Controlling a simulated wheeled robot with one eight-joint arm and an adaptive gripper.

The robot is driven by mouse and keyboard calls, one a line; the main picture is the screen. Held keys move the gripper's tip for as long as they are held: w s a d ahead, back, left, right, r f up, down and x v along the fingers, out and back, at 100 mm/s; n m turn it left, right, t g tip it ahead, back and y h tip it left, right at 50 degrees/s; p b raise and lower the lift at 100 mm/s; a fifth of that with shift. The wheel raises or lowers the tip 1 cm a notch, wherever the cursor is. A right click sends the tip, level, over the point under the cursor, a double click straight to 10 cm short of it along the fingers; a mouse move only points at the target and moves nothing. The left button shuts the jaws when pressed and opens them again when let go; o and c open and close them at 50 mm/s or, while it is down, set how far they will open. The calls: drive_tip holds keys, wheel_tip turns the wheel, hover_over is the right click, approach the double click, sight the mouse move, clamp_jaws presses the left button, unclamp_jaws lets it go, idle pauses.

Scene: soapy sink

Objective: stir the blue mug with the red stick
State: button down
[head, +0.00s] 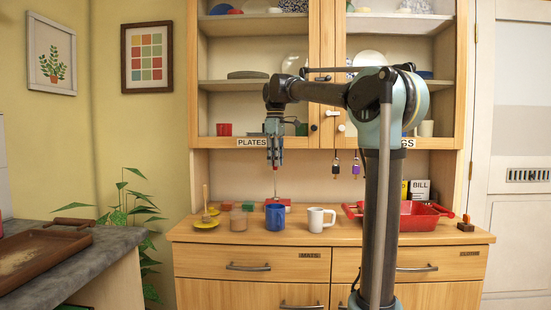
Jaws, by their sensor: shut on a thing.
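The blue mug (275,218) stands upright near the front of the wooden counter, between a brownish cup and a white mug. My gripper (275,163) points down above the mug, shut on a thin upright stick (275,184). The stick hangs below the fingers toward the mug, and its lower end is around the height of the mug's rim. I cannot tell whether the tip is over the mug or behind it. The stick's colour is hard to make out at this size. The inside of the mug is hidden.
Small red and green blocks lie behind. A yellow dish (206,223) is at left, a red tray (402,221) at right. The hutch shelf (255,82) hangs above.

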drive_tip(key=shift+s+f, duration=0.1)
drive_tip(key=shift+f, duration=5.25)
drive_tip(key=shift+a, duration=0.1)
